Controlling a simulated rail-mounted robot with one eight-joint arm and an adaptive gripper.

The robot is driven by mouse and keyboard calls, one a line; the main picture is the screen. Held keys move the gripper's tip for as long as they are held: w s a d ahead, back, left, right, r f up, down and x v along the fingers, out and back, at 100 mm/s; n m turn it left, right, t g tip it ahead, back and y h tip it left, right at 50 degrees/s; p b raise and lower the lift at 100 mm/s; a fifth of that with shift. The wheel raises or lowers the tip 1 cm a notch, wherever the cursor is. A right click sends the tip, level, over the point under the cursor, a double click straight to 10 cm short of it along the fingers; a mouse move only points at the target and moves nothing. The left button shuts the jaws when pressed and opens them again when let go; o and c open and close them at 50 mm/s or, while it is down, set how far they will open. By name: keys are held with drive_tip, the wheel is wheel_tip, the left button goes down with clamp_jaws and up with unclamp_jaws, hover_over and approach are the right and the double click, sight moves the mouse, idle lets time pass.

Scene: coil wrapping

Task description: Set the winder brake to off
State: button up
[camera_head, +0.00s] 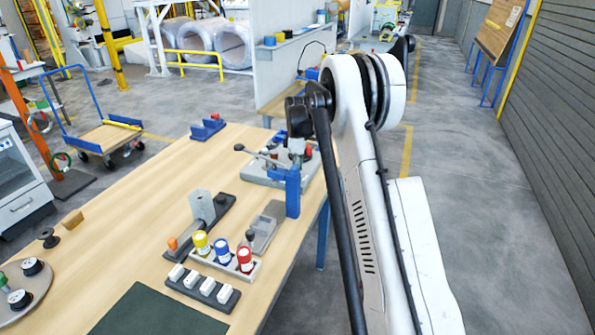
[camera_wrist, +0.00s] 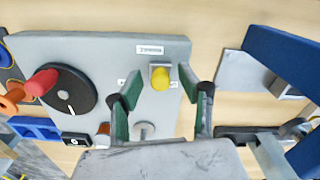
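The winder is a grey plate (camera_wrist: 75,50) with several controls in the wrist view; in the head view the winder base (camera_head: 262,178) lies on the far part of the table. A yellow knob (camera_wrist: 160,77) on a pale square base sits on the plate, just below a small label (camera_wrist: 150,50) too small to read surely. My gripper (camera_wrist: 160,74) is open, its green-padded fingers on either side of the yellow knob with visible gaps. A black dial (camera_wrist: 70,98) with a red handle (camera_wrist: 40,82) is to the left. I cannot tell which control is the brake.
A blue block (camera_wrist: 285,58) stands right of the plate in the wrist view. In the head view, a rack of yellow, blue and red-topped cylinders (camera_head: 223,262) and a dark mat (camera_head: 155,312) are nearer on the table.

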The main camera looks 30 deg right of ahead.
drive_tip(key=shift+f, duration=0.35)
drive_tip(key=shift+c, duration=0.5)
clamp_jaws()
